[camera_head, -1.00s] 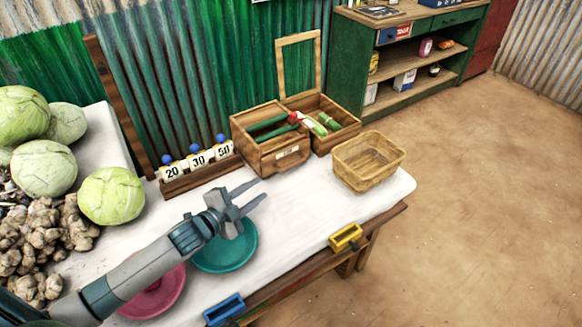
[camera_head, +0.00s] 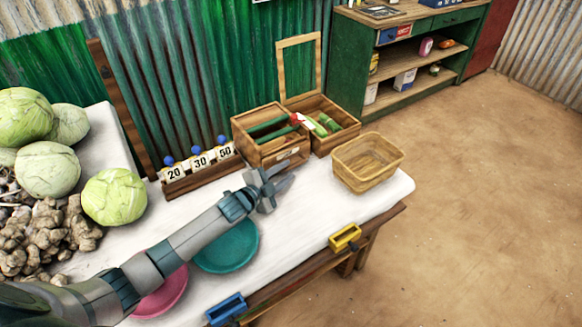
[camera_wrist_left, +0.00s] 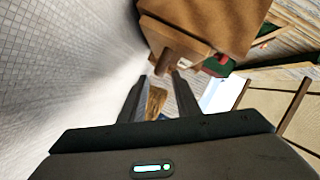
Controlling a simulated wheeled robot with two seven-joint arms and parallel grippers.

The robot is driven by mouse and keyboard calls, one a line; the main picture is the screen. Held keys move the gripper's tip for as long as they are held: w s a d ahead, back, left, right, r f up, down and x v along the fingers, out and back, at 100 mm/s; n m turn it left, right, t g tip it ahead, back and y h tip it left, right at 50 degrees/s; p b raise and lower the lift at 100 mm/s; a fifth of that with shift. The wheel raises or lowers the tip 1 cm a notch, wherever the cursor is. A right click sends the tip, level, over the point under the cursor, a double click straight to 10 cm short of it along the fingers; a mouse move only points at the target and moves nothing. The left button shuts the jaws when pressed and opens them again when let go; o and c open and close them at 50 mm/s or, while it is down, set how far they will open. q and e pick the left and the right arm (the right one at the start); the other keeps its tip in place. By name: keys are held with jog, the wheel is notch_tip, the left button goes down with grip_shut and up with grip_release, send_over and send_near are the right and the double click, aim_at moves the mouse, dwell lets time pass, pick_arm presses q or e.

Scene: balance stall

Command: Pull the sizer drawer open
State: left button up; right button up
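The sizer is a wooden box (camera_head: 246,137) on the white table, with green vegetables showing in its top. Its front bears a pale label (camera_head: 287,154), and the drawer looks shut. My left gripper (camera_head: 283,177) is just in front of and below that front, with its two fingers apart. In the left wrist view the open fingers (camera_wrist_left: 158,93) point at a short brown handle (camera_wrist_left: 168,60) on the wooden front (camera_wrist_left: 190,30). The handle lies close to the fingertips; I cannot tell whether it is between them. My right gripper is not in view.
A wooden basket (camera_head: 346,172) stands right of my left gripper. A rack with number cards (camera_head: 199,182) is to the left. Teal (camera_head: 228,250) and pink (camera_head: 163,298) dishes lie under my arm.

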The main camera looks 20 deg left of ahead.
aim_at(292, 168)
pick_arm(q)
jog(key=x, duration=0.3)
jog(key=shift+w+d, duration=0.1)
jog(key=shift+w, duration=0.1)
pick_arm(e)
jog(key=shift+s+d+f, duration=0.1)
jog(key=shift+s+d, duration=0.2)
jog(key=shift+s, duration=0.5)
pick_arm(q)
grip_shut()
